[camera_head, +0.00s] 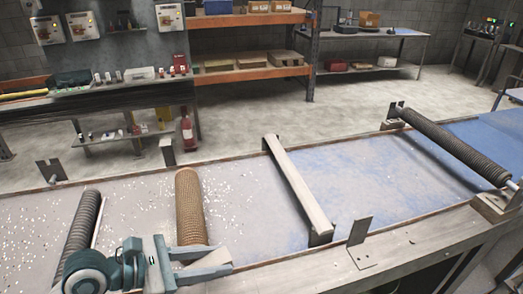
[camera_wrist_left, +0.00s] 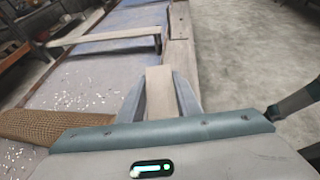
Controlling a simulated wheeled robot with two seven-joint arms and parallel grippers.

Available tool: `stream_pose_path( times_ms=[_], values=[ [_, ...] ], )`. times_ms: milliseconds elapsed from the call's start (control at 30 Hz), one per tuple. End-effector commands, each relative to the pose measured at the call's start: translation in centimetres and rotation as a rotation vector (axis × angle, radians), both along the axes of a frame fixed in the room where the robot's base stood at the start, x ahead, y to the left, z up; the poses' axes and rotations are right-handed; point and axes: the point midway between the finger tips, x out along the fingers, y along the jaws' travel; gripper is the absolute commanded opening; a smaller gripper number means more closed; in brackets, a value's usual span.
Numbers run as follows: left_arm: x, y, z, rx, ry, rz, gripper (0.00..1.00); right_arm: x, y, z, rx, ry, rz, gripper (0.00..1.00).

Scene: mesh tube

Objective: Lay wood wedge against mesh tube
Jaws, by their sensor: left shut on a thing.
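The brown mesh tube (camera_head: 190,208) lies on the pale, speckled table surface, just beyond my left gripper. It also shows at the left edge of the left wrist view (camera_wrist_left: 45,124). My left gripper (camera_head: 208,262) is shut on the wood wedge, a small pale wooden piece (camera_head: 217,257), near the table's front edge. In the left wrist view the wedge (camera_wrist_left: 160,92) stands out between the two grey fingers. The tube lies to the left of the wedge there, with a gap between them. My right gripper is in neither view.
A dark ribbed roller (camera_head: 80,232) lies left of the tube. A flat wooden bar (camera_head: 297,190) crosses the table to the right, and a long ribbed roller (camera_head: 455,147) lies beyond it. A metal bracket (camera_head: 359,232) stands on the front rail. The blue surface between bar and roller is clear.

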Motion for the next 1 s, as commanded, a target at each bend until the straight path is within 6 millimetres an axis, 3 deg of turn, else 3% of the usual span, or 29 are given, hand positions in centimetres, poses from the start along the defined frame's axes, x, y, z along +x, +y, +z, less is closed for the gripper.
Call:
stream_pose_path(
  times_ms=[200,400,600,1000],
  values=[
    [3.1,5.8,-0.7,-0.012,0.006,0.100,0.09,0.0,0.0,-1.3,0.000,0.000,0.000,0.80],
    [4.2,9.2,-0.9,-0.019,0.010,0.149,0.09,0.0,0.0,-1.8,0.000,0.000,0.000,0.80],
    [4.4,10.2,-0.9,-0.024,0.012,0.163,0.09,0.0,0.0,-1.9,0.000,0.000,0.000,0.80],
    [4.4,10.2,-0.9,-0.023,0.011,0.163,0.09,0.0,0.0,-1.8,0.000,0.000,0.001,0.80]
  ],
)
